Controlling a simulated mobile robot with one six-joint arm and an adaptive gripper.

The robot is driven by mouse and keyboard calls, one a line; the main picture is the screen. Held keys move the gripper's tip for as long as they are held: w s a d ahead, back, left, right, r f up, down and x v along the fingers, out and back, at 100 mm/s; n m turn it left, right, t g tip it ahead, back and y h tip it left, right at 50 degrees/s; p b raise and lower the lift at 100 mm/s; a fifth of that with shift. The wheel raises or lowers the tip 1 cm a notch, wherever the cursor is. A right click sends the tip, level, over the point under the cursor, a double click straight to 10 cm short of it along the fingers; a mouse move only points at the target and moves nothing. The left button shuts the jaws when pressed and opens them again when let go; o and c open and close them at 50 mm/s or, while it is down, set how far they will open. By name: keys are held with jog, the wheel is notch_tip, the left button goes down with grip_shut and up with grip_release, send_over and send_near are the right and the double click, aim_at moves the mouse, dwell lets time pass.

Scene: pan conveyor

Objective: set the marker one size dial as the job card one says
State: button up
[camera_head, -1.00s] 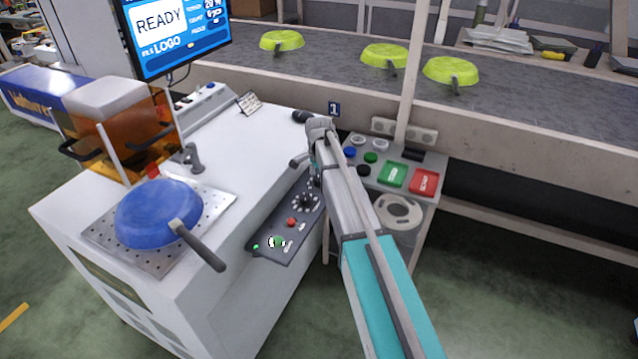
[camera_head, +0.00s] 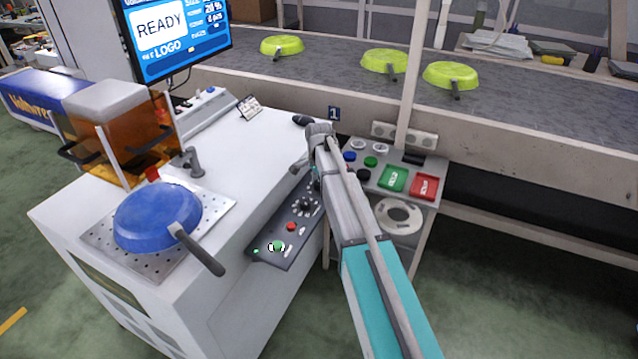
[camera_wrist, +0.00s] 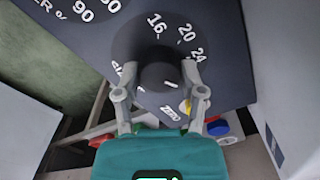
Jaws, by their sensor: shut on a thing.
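The size dial is a black round knob (camera_wrist: 160,76) on a dark panel in the wrist view. The printed numbers 16, 20 and 24 run around its upper side, and a short white mark shows on its right part. My gripper (camera_wrist: 157,78) has a finger on each side of the knob and is shut on it. In the head view my arm hides the dial and most of the gripper; the control panel (camera_head: 268,256) sticks out from the marker's front. The job card (camera_head: 249,107) is a small card standing on the white bench; its writing is too small to read.
Another dial (camera_wrist: 97,3), with percent numbers, sits beside the size dial. A red button (camera_head: 291,227) and a green button (camera_head: 278,246) are on the panel. A blue pan (camera_head: 150,215) rests on the perforated plate. The screen (camera_head: 172,38) reads READY. A button stand (camera_head: 428,201) is close right.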

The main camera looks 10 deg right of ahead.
jog(key=shift+n, duration=0.5)
jog(key=n, duration=0.3)
jog(key=shift+n, duration=2)
jog(key=shift+a, duration=0.1)
jog(key=o, duration=1.1)
jog(key=shift+o, duration=0.2)
jog(key=shift+m, duration=0.4)
